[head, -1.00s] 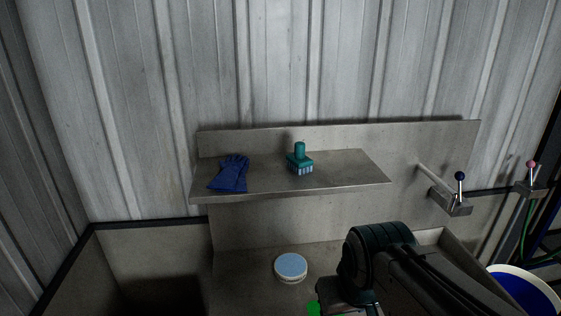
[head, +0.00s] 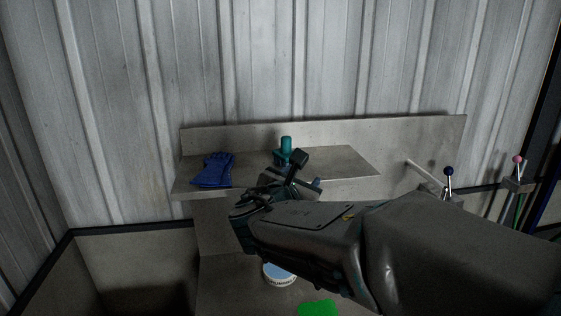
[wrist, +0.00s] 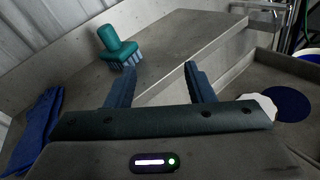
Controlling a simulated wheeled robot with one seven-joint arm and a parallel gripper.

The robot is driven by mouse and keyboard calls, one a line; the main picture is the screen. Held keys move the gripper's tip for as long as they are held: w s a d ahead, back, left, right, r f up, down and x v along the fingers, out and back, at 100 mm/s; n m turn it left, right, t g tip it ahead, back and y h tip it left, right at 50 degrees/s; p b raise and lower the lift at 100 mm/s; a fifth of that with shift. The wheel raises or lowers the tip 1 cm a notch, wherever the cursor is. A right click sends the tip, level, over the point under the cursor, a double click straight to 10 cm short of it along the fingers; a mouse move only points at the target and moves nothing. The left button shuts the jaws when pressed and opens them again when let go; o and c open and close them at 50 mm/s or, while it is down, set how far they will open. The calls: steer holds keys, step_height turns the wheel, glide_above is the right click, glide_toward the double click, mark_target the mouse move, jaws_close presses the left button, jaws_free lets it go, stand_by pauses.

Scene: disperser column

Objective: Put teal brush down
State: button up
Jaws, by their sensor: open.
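The teal brush (head: 286,146) stands upright on the shelf (head: 350,163), handle up and bristles down. In the wrist view the brush (wrist: 118,46) rests on the shelf just beyond my left fingertip, bristles touching the shelf surface. My gripper (wrist: 155,80) is open, with nothing between its two fingers. In the head view my gripper (head: 300,172) is at the shelf's front edge, in front of the brush, and hides its lower part.
Blue gloves (head: 213,170) lie on the shelf, left of the brush. A round tub (head: 279,274) sits on the surface below, partly behind my arm. A green patch (head: 318,308) shows near the bottom.

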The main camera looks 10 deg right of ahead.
mark_target(285, 146)
steer(key=w+a+r+n+t+y, duration=0.2)
steer(key=w+a+n+t, duration=0.1)
steer(key=a+n, duration=0.15)
steer(key=shift+h, duration=0.3)
steer(key=p+x, duration=0.1)
steer(key=x, duration=0.7)
steer(key=shift+w+d+f, duration=0.1)
steer(key=shift+w+d+p, duration=0.1)
steer(key=shift+w+p, duration=0.45)
steer(key=shift+p, duration=0.05)
steer(key=shift+p+x, duration=0.7)
steer(key=shift+x, duration=1.35)
steer(key=shift+f, duration=0.15)
jaws_close()
